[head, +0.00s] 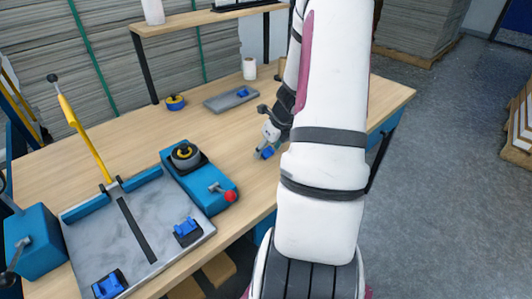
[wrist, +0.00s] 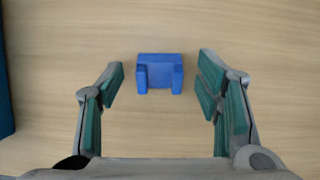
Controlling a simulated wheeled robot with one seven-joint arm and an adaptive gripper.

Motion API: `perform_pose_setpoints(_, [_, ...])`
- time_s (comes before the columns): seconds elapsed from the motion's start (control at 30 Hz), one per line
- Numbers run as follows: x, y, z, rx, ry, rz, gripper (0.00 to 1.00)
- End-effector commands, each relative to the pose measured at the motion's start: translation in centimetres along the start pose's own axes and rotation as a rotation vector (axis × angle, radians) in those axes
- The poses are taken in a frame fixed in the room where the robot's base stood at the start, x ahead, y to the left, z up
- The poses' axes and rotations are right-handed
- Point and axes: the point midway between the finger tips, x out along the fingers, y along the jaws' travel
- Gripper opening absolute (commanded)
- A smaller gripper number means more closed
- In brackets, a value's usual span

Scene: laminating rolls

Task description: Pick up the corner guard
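A small blue corner guard (wrist: 159,75) with a notched, U-like front lies on the bare wooden tabletop in the wrist view. My gripper (wrist: 162,82) is open. Its two green-padded fingers stand left and right of the guard, with a visible gap on each side. In the head view my gripper (head: 268,136) points down over the table right of its middle. The blue corner guard (head: 267,152) shows just at its fingertips, partly hidden by it. Whether the fingertips are down at the guard's height I cannot tell.
A blue device (head: 197,178) with a red knob and a marble-like plate (head: 140,235) with a yellow lever stand left. A grey tray (head: 218,104) holding a blue piece, a yellow-and-blue roll (head: 175,102) and a white roll (head: 249,68) are behind. Bare wood surrounds the guard.

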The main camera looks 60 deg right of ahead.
Motion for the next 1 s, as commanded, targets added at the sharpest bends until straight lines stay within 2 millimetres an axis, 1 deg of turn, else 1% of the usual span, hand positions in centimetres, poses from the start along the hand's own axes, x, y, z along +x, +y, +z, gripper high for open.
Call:
perform_pose_setpoints(0.03, [0.0, 0.0, 0.0, 0.0, 0.0, 0.0, 0.44])
perform_pose_setpoints(0.07, [0.0, 0.0, 0.0, 0.0, 0.0, 0.0, 0.37])
perform_pose_setpoints(0.1, [0.0, 0.0, 0.0, 0.0, 0.0, 0.0, 0.28])
perform_pose_setpoints(0.13, [0.0, 0.0, 0.0, 0.0, 0.0, 0.0, 0.23])
perform_pose_setpoints(0.47, [0.0, 0.0, 0.0, 0.0, 0.0, 0.001, 0.23])
perform_pose_setpoints(0.63, [-0.4, 0.1, 0.2, -0.002, 0.0, 0.001, 0.23])
perform_pose_setpoints(0.77, [-1.2, 0.0, 0.5, -0.003, 0.0, -0.001, 0.23])
perform_pose_setpoints(1.0, [-3.4, 0.0, 1.4, -0.003, 0.0, -0.001, 0.23])
